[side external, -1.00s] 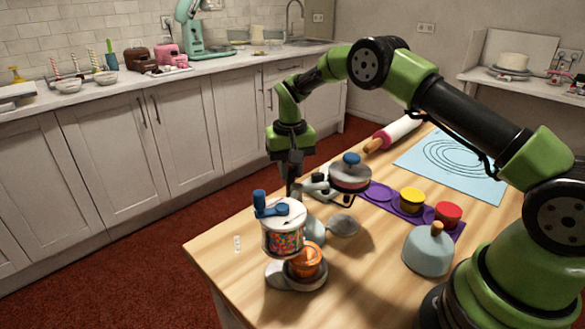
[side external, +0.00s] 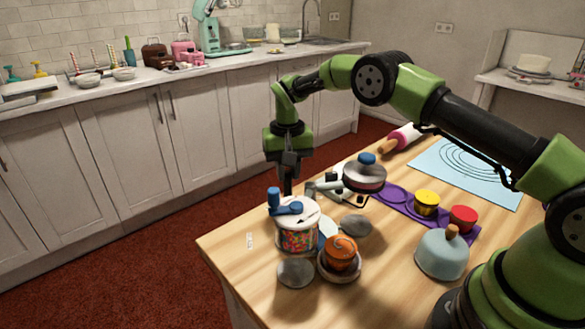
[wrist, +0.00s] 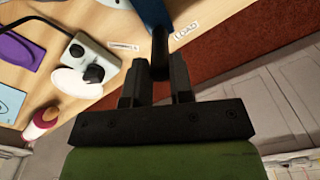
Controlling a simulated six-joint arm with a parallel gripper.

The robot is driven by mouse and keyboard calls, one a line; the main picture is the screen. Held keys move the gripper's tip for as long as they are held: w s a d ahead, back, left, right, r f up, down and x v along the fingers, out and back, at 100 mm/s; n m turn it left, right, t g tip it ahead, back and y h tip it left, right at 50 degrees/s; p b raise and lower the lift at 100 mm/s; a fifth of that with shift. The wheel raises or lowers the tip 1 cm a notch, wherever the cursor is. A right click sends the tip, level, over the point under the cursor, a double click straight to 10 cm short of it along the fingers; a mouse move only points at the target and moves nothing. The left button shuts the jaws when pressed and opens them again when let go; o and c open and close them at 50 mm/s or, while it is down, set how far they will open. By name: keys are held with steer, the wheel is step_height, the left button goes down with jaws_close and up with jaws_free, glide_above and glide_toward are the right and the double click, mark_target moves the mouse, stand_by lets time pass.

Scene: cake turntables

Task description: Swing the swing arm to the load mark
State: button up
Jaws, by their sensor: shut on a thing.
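My gripper (wrist: 158,85) is shut on a dark upright handle (wrist: 160,45) at the end of a blue bar (wrist: 152,12), apparently the swing arm. A white LOAD label (wrist: 186,30) lies on the table just right of the handle in the wrist view. The grey base disc (side external: 295,272) in front is bare.
A turntable-like device with a blue knob (side external: 365,173) stands behind, near a purple mat (side external: 395,201) with yellow (side external: 426,203) and red tubs (side external: 463,219). A grey dome (side external: 441,254) stands at right. The table's left edge is close to my gripper.

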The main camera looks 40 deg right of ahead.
steer(key=shift+w+a, duration=0.1)
steer(key=shift+a, duration=0.95)
steer(key=o, duration=0.7)
steer(key=shift+r, duration=0.1)
steer(key=shift+r, duration=3.4)
steer(key=shift+r, duration=0.1)
